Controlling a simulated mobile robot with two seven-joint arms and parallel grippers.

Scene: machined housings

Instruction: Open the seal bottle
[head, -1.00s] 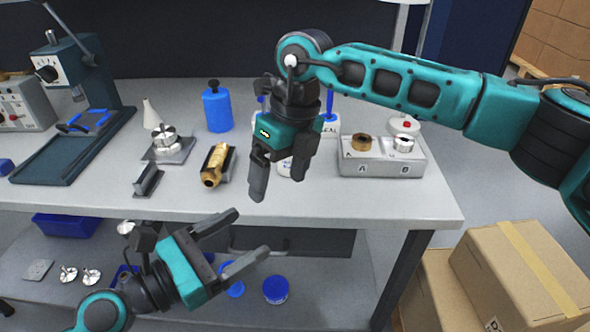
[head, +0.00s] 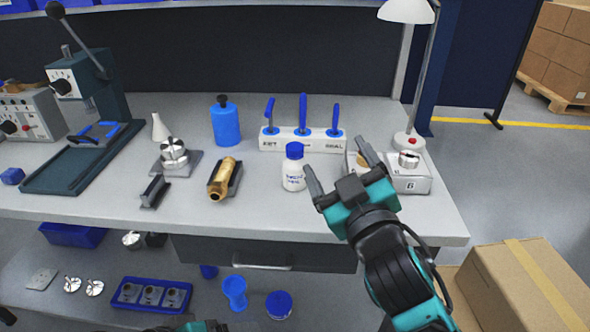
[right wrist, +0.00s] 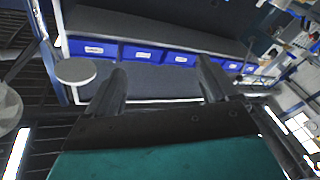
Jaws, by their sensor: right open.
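The seal bottle (head: 293,178), small and white with a printed label and a blue cap (head: 295,150), stands upright on the bench in the head view. The cap sits on its top. My right gripper (head: 337,156) is open and empty, just right of the bottle, with one finger close to its side; I cannot tell whether they touch. Its open fingers also show in the right wrist view (right wrist: 162,80), where I cannot see the bottle. Only a sliver of my left arm's end (head: 195,327) shows at the bottom edge; its fingers cannot be made out.
Behind the bottle stands a white rack (head: 312,144) with blue-handled tools. A grey A/B fixture (head: 410,184) is partly behind my right gripper. The lamp (head: 405,12) rises at the back right.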

